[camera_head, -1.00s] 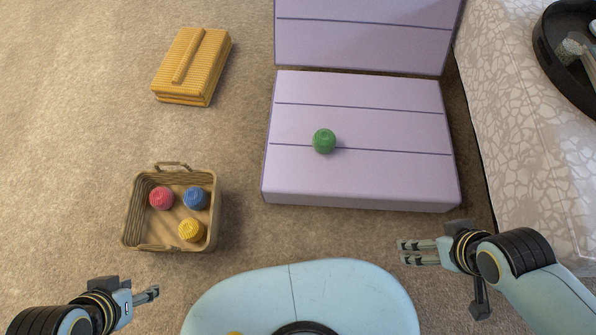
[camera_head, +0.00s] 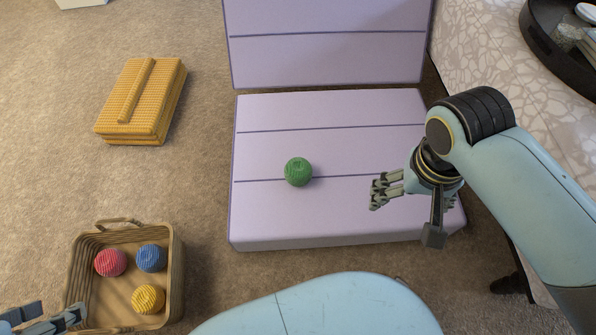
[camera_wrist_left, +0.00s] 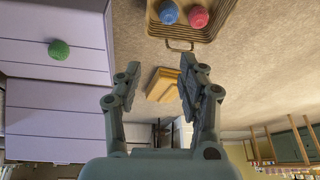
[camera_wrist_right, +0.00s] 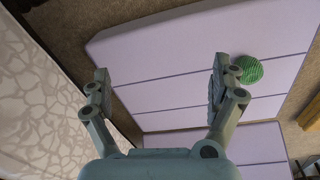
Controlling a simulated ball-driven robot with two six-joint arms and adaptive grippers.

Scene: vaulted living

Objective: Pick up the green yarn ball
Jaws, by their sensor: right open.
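The green yarn ball (camera_head: 298,172) rests on the lilac cushioned seat (camera_head: 330,222), left of its middle. It also shows in the left wrist view (camera_wrist_left: 58,50) and in the right wrist view (camera_wrist_right: 248,69), partly behind a finger there. My right gripper (camera_head: 378,190) is open and empty, over the right part of the seat, to the right of the ball and apart from it. My left gripper (camera_head: 50,318) is at the lower left corner, in front of the basket's near side. In the left wrist view its fingers (camera_wrist_left: 158,85) are spread with nothing between them.
A wicker basket (camera_head: 176,285) at lower left holds a red (camera_head: 110,262), a blue (camera_head: 151,258) and a yellow yarn ball (camera_head: 148,298). A yellow ribbed box (camera_head: 142,100) lies on the carpet. A patterned pale surface (camera_head: 480,50) with a dark tray (camera_head: 545,50) stands at right.

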